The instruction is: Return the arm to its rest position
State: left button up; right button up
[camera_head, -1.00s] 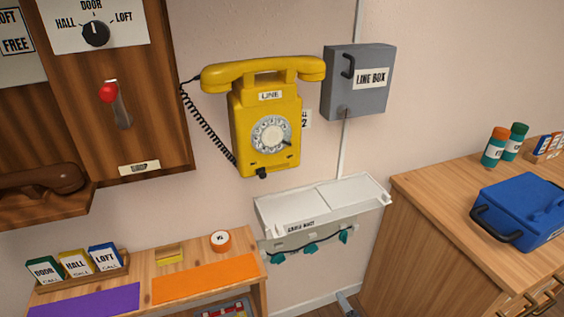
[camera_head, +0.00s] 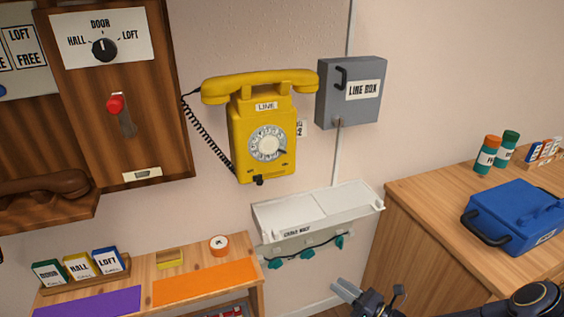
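My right gripper (camera_head: 342,290) shows at the bottom, right of centre, with its pale fingers pointing left. Its dark wrist (camera_head: 380,303) and my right arm (camera_head: 535,298) reach in from the lower right. I see nothing held in it, but I cannot tell whether its fingers are apart or together. It is below the white wall shelf (camera_head: 318,208) and in front of the wooden cabinet (camera_head: 400,250), touching nothing that I can make out. My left gripper is not in view.
A yellow dial phone (camera_head: 240,145) hangs on the wall with its handset on top, beside a grey line box (camera_head: 350,105). A blue case (camera_head: 515,215) sits on the right cabinet. A low wooden desk (camera_head: 205,250) with cards stands at lower left.

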jog(key=s+a+r+n+g+h+p, duration=0.1)
jog(key=s+a+r+n+g+p, duration=0.1)
jog(key=s+r+n+g, duration=0.65)
jog(key=s+a+r+n+g+h+p, duration=0.15)
jog(key=s+r+n, duration=0.35)
jog(key=r+n, duration=0.7)
jog(key=s+d+r+n+t+h+p, duration=0.1)
jog(key=s+d+r+n+h, duration=0.2)
jog(key=s, duration=0.4)
jog(key=s+d+r+n+t+h+p, duration=0.2)
jog(key=s+d+r+n+h, duration=0.2)
jog(key=s+r+n, duration=0.2)
jog(key=shift+s+n, duration=0.35)
jog(key=shift+s, duration=0.35)
jog(key=shift+a+h, duration=0.1)
jog(key=shift+h, duration=0.15)
